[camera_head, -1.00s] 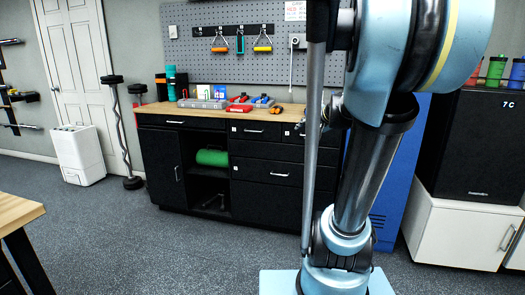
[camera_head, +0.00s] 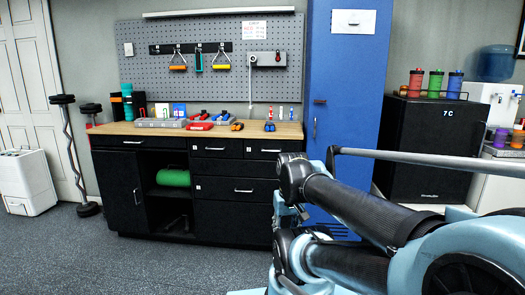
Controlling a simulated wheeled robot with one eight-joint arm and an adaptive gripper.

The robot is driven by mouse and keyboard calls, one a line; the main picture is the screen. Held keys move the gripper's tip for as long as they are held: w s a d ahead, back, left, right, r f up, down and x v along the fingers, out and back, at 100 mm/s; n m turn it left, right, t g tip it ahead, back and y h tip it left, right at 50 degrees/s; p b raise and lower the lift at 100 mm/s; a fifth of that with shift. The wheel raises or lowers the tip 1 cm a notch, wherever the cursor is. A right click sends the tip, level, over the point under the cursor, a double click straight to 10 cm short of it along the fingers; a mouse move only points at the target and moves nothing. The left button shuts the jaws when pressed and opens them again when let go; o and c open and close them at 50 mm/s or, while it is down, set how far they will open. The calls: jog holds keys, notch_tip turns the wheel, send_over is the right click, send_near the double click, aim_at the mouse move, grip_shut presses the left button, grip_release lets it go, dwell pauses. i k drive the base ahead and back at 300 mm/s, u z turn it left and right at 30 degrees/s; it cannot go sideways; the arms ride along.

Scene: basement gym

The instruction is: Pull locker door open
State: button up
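The locker is a tall blue cabinet (camera_head: 345,90) standing against the wall, right of the pegboard. A white paper label (camera_head: 353,22) is fixed high on the door. My arm, light blue and black, reaches in from the lower right and covers the locker's lower part. Its dark joint end lies low and left of the locker, below the handle. No gripper fingers can be made out.
A black workbench with a wooden top (camera_head: 135,128) stands left of the locker, holding tools and bottles. A black cabinet (camera_head: 432,145) with coloured shakers stands on the right, beside a water dispenser (camera_head: 495,85). Grey floor (camera_head: 70,255) is free at the lower left.

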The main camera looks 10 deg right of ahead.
aim_at(349, 71)
jog(key=z, duration=1.1)
jog(key=i, duration=0.35)
jog(key=z, duration=0.45)
